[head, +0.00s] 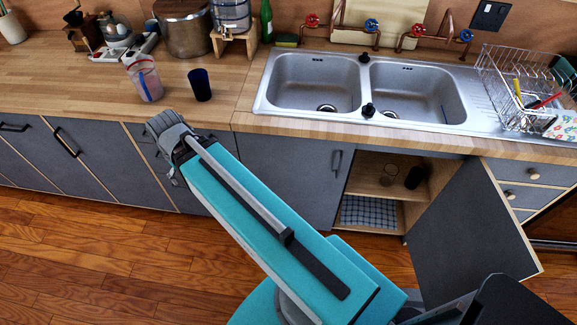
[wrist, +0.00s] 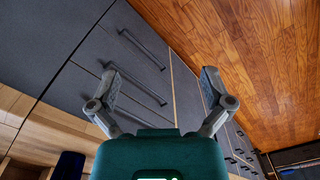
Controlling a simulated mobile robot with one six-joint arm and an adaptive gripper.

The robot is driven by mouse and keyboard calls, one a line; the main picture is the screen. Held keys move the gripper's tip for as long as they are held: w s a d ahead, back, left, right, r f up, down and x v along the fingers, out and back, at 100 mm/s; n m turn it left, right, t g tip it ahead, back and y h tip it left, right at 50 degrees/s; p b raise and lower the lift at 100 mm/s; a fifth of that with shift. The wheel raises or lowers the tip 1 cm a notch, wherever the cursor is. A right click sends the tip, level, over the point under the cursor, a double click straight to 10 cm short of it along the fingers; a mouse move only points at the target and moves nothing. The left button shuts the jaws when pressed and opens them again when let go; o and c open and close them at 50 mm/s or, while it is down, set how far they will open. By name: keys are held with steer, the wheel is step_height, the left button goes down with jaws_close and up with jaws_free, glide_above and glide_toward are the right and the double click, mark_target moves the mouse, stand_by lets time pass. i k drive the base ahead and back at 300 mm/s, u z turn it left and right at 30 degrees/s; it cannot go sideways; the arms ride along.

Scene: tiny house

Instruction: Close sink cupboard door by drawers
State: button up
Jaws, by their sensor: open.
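The sink cupboard door by the drawers (head: 475,240) is a grey panel, swung wide open toward the lower right in the head view. Behind it the cupboard (head: 385,182) shows its shelves, with glasses and a checked cloth inside. The drawers (head: 520,180) are just right of the door's hinge side. My gripper (head: 165,135) is at the counter's front edge, well left of the open door. In the wrist view my gripper (wrist: 163,88) is open and empty, with grey cupboard fronts and their black handles beyond it. The open door is not seen in the wrist view.
The other sink cupboard door (head: 290,175) is shut. Bare wooden floor (head: 90,245) lies in front of the left cupboards.

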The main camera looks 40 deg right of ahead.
mark_target(471, 232)
steer(key=k, duration=1.65)
steer(key=u, duration=1.35)
steer(key=k, duration=1.1)
steer(key=z, duration=0.05)
